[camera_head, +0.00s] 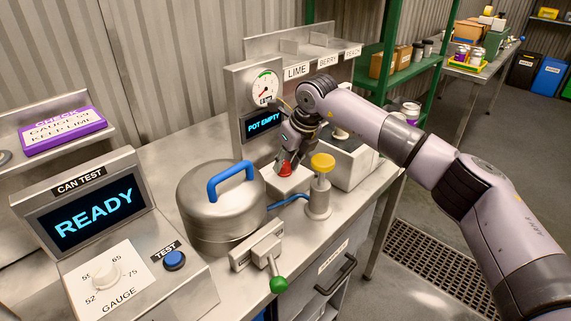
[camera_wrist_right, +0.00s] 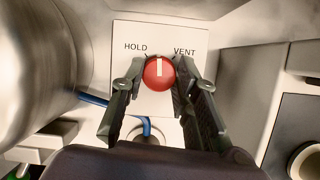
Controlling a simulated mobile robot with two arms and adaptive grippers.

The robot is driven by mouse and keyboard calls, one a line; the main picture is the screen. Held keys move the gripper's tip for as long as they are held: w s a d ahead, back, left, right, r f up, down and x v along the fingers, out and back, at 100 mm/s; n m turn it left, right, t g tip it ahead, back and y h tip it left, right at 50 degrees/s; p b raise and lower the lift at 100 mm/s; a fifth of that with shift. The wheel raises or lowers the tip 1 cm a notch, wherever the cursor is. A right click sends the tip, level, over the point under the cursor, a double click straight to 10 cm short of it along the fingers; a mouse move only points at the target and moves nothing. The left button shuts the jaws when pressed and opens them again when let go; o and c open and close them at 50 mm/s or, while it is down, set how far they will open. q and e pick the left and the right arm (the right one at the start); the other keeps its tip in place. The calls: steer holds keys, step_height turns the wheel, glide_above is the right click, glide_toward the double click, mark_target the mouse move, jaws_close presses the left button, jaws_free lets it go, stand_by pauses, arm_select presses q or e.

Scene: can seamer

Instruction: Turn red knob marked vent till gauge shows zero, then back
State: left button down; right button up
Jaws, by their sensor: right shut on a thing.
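The red knob (camera_wrist_right: 157,76) sits on a white plate marked HOLD on the left and VENT on the right. Its white pointer mark stands nearly straight up, between the two words. My right gripper (camera_wrist_right: 160,80) is shut on the knob, one finger on each side. In the head view the right gripper (camera_head: 287,163) reaches down onto the red knob (camera_head: 285,169), which it partly covers. The round gauge (camera_head: 264,88) is on the panel behind; its red needle is too small to read surely. My left gripper is not in view.
A steel pot (camera_head: 215,208) with a blue handle stands left of the knob. A yellow-topped post (camera_head: 321,180) stands close in front, right. A green-ended lever (camera_head: 277,284) is nearer. Screens read POT EMPTY (camera_head: 264,124) and READY (camera_head: 93,212).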

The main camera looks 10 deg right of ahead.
steer(key=n+g+y, duration=0.1)
steer(key=n, duration=0.2)
steer(key=shift+w+r+n, duration=0.1)
steer(key=shift+n, duration=0.2)
steer(key=shift+w+d+n+g+y+p, duration=0.1)
steer(key=shift+n+g+y+p, duration=0.35)
steer(key=shift+n, duration=1.05)
jaws_close()
steer(key=o, duration=1.1)
jaws_free()
steer(key=shift+o, duration=0.2)
steer(key=v, duration=1.2)
steer(key=shift+w, duration=0.1)
